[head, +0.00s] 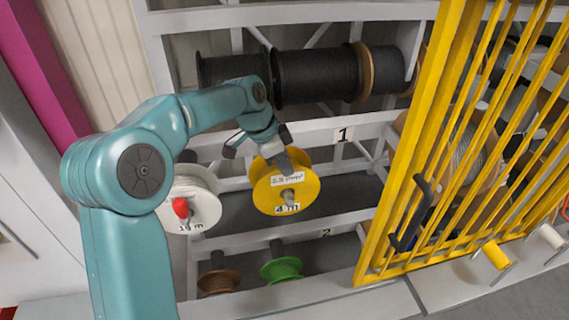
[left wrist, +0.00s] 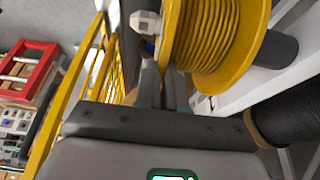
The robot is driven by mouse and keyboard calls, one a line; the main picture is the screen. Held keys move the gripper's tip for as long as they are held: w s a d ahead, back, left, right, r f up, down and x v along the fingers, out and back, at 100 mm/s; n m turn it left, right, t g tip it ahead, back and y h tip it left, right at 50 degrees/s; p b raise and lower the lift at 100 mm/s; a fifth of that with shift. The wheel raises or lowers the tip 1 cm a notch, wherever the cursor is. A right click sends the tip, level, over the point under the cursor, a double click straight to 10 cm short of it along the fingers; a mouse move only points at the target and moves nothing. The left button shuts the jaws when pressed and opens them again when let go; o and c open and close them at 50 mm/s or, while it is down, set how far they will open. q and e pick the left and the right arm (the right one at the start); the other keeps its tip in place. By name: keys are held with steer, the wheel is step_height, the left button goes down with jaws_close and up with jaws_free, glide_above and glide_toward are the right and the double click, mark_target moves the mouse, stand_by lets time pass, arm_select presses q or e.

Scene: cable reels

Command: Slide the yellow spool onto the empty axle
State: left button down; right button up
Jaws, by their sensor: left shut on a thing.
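The yellow spool (head: 268,196) is at the middle of the rack in the head view, with a white label and a "4 m" tag on its front. A grey axle tip (head: 289,196) shows at its centre, so it appears to sit around the axle. In the left wrist view the yellow spool (left wrist: 255,28) has a pale axle end (left wrist: 146,22) in front and a grey cylinder (left wrist: 280,51) behind it. My left gripper (head: 284,158) is shut on the spool's front flange near the top. How far along the axle it sits is unclear. My right gripper is not in view.
A white reel (head: 197,205) with a red knob hangs just left. Brown (head: 219,282) and green (head: 282,269) spools are below. Black cable drums (head: 315,77) lie above. A yellow barred gate (head: 400,150) stands close on the right. White rack beams (head: 320,131) pass behind my gripper.

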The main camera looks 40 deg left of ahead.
arm_select(q)
steer(key=shift+f+b, duration=0.3)
stand_by(0.4)
steer(key=c, duration=1.1)
jaws_free()
steer(key=shift+c, duration=0.2)
steer(key=shift+f, duration=0.1)
steer(key=v, duration=1.6)
steer(key=shift+r+p, duration=0.3)
steer(key=shift+p, duration=0.15)
steer(key=shift+d, duration=0.1)
